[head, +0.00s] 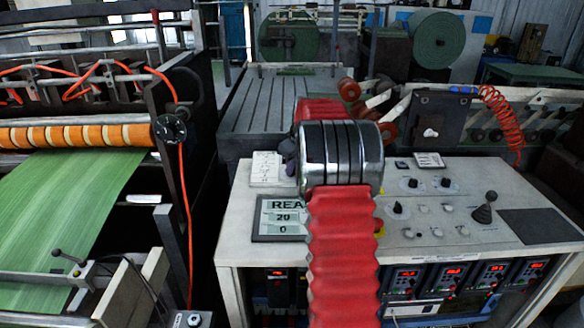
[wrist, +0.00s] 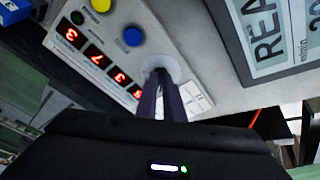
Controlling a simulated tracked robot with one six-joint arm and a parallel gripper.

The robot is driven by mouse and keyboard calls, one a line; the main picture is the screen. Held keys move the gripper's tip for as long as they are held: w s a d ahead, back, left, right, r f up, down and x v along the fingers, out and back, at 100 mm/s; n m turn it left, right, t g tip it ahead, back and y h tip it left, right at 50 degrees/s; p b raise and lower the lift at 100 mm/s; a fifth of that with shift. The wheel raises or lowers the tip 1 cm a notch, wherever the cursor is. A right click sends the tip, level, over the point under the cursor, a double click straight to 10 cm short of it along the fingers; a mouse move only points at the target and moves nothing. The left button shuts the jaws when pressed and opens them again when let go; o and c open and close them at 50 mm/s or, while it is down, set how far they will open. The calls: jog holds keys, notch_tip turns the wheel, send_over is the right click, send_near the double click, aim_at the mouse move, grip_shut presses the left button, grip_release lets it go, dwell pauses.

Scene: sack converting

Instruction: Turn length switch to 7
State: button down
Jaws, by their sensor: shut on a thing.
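In the wrist view the two dark fingers of my gripper (wrist: 161,90) reach to a round pale dial plate (wrist: 178,68) on the console and are closed on the small switch knob at its middle. The fingers hide most of the knob, and I cannot read its pointer or any scale. A panel with red lit digits (wrist: 97,54) lies to the left of the plate; a 3 and a 7 can be made out. In the head view my red sleeved arm covers this part of the console and the grasp is hidden.
A yellow button (wrist: 101,5) and a blue button (wrist: 133,36) sit close to the fingers. A grey display (head: 283,218) reads "REA", 20 and 0. Other black knobs (head: 398,211) and a joystick (head: 485,210) stand on the white console (head: 460,250) right of my arm.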

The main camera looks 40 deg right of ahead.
jog(key=shift+a+f+m, duration=0.1)
jog(key=shift+m, duration=0.4)
jog(key=m+h, duration=0.1)
jog(key=m, duration=0.2)
jog(key=shift+a, duration=0.1)
jog(key=m+h, duration=0.1)
jog(key=m, duration=0.3)
jog(key=shift+a+f+m+g, duration=0.1)
jog(key=shift+a+m+g, duration=0.05)
jog(key=shift+m+g, duration=0.2)
jog(key=m, duration=0.2)
jog(key=m+g, duration=0.1)
jog(key=m, duration=0.1)
jog(key=shift+w+a+m+h, duration=0.1)
jog(key=shift+w+m+h, duration=0.1)
jog(key=shift+m+h, duration=0.15)
jog(key=shift+w+m+g, duration=0.1)
jog(key=shift+m+g, duration=0.25)
jog(key=shift+m, duration=2.05)
jog(key=c, duration=1.9)
grip_release()
jog(key=shift+c, duration=0.2)
jog(key=shift+o, duration=0.4)
